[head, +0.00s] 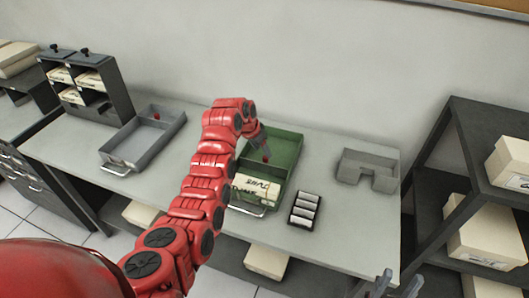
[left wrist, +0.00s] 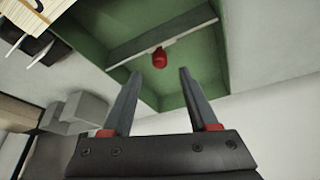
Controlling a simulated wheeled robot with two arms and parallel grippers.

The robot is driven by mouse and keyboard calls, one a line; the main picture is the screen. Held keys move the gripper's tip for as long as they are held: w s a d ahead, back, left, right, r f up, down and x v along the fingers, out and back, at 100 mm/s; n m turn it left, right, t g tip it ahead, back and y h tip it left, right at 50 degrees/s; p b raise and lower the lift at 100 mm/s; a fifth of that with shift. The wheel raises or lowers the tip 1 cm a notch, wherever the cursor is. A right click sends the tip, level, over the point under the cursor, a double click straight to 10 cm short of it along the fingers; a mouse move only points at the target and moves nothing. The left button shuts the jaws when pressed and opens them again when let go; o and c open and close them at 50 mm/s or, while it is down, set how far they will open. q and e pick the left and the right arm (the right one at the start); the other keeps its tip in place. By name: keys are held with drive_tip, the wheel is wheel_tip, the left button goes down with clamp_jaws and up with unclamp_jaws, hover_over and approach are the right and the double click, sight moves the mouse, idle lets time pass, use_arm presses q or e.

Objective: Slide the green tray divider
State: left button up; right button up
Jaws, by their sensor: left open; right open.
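The green tray (head: 289,143) stands near the middle of the table, and its inside fills the upper part of the left wrist view (left wrist: 80,68). Its divider (left wrist: 165,36) is a pale bar across the tray with a red knob (left wrist: 160,58); the knob also shows in the head view (head: 266,159). My left gripper (head: 263,152) is over the tray by the knob. In the left wrist view its open fingers (left wrist: 160,72) point toward the knob, which appears just beyond and between the tips, apart from them. My right gripper (head: 391,284) is open and empty at the lower right.
Cards with writing (head: 256,188) lie in the tray's front part. A black rack with white items (head: 304,209) stands right of it. A grey tray (head: 144,140) is at left, and a grey notched holder (head: 367,168) at right. A dark shelf (head: 480,135) borders the right side.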

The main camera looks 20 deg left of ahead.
sight(265, 156)
use_arm(q)
drive_tip(key=shift+p+x, duration=0.45)
drive_tip(key=shift+x, duration=1.9)
clamp_jaws()
